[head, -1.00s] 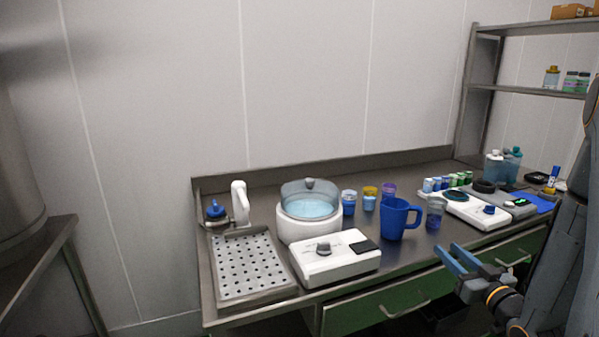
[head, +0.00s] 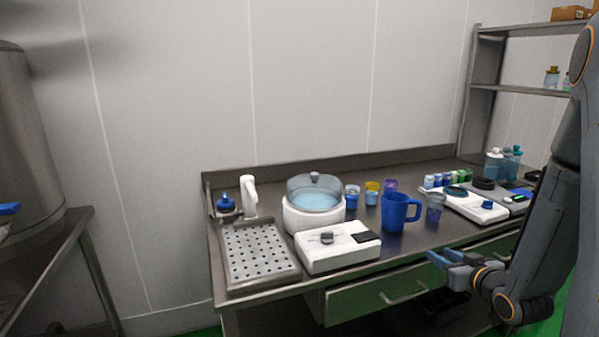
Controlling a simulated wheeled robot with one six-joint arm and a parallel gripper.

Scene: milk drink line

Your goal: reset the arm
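My gripper (head: 445,258) is at the right of the head view, in front of the counter's front edge, near the green drawers. Its blue fingers point left, and I see nothing between them. The small size and side angle hide how far apart the fingertips are. My arm comes down from the right edge of the view and bends at a low elbow. The blue pitcher (head: 396,213) stands upright on the counter above and left of my gripper, apart from it.
The steel counter (head: 405,242) holds a white water bath (head: 312,218), a perforated drain tray (head: 257,254), several small cups and a white device (head: 478,207). A shelf rack (head: 505,88) stands behind at right. A steel table (head: 62,243) with a large tank (head: 30,150) is at left.

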